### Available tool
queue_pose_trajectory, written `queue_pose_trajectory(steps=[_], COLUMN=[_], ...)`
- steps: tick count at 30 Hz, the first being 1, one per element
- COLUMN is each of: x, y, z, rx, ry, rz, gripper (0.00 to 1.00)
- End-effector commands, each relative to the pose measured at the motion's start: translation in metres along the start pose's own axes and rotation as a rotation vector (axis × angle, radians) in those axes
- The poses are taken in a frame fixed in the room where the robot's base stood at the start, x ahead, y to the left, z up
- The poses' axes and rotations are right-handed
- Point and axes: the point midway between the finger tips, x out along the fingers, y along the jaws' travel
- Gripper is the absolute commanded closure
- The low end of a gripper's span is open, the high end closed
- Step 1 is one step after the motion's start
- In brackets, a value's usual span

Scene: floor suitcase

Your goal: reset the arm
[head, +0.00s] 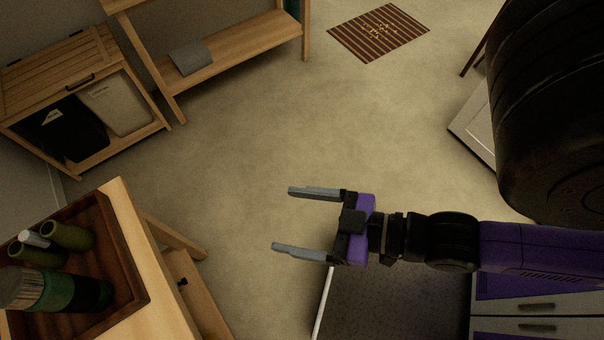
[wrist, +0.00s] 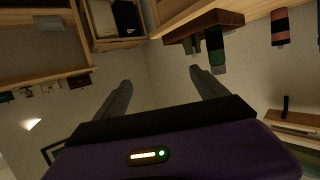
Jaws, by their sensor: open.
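My gripper (head: 296,220) is in the middle of the head view, its two grey fingers spread apart and pointing left. Nothing is between the fingers. My arm reaches in from the right with a purple link and a black wrist. In the wrist view, my gripper (wrist: 162,84) also shows its two fingers apart, with empty space between them. No held object shows in either view.
A wooden table with a brown tray (head: 128,275) of bottles (head: 68,235) stands at lower left. A wooden hamper (head: 80,82) and a shelf (head: 230,52) stand at the back left. A striped rug (head: 379,32) lies behind. The middle floor is clear.

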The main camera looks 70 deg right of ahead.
Motion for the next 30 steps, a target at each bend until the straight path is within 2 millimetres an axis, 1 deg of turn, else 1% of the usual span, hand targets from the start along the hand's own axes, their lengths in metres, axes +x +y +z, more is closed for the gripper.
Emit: queue_pose_trajectory(steps=[1,3,6,26,29,30], x=[-0.011,-0.021,-0.028,-0.029,-0.029,-0.029], y=[0.004,0.007,0.009,0.009,0.009,0.009], z=[-0.002,-0.006,-0.009,-0.010,-0.010,-0.010], rx=[0.003,0.005,0.006,0.006,0.006,0.006], ry=[-0.001,0.005,0.011,0.012,0.012,0.012], rz=[0.016,0.030,0.040,0.041,0.041,0.041], gripper=[0.17,0.17,0.17,0.17,0.35,0.43])
